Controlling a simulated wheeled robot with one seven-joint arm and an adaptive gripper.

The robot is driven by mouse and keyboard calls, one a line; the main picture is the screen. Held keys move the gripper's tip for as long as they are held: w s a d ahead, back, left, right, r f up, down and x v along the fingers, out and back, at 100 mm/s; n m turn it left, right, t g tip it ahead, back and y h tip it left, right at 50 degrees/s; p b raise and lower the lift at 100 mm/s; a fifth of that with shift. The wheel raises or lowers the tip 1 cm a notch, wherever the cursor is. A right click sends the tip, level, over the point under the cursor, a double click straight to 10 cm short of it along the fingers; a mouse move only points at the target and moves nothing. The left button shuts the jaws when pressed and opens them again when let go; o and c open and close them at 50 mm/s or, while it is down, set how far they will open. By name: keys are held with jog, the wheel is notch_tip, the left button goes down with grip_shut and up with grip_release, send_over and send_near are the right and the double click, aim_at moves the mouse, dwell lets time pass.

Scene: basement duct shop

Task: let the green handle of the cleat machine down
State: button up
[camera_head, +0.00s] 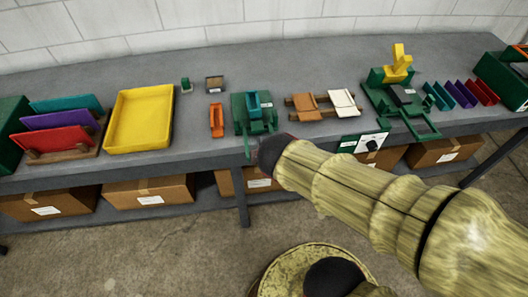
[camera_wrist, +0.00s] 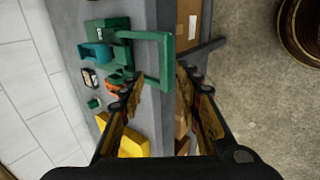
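A green machine with a teal block on top (camera_head: 253,108) sits on the bench left of my arm; I take it for the cleat machine. It also shows in the wrist view (camera_wrist: 103,42). Its green U-shaped handle (camera_wrist: 166,60) sticks out toward the bench's front edge in the wrist view. My gripper (camera_wrist: 160,82) is open, with one finger on each side of the handle's near end in the picture. Whether the fingers touch it, I cannot tell. In the head view my wrist hides most of the gripper.
A second green machine with a yellow lever (camera_head: 392,85) stands right. An orange tool (camera_head: 216,120) lies left of the near machine; wooden-framed pieces (camera_head: 303,104) lie right. A yellow tray (camera_head: 140,118) stands further left. Cardboard boxes (camera_head: 150,190) fill the shelf below.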

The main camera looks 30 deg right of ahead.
jog(key=v, duration=0.8)
jog(key=shift+c, duration=0.2)
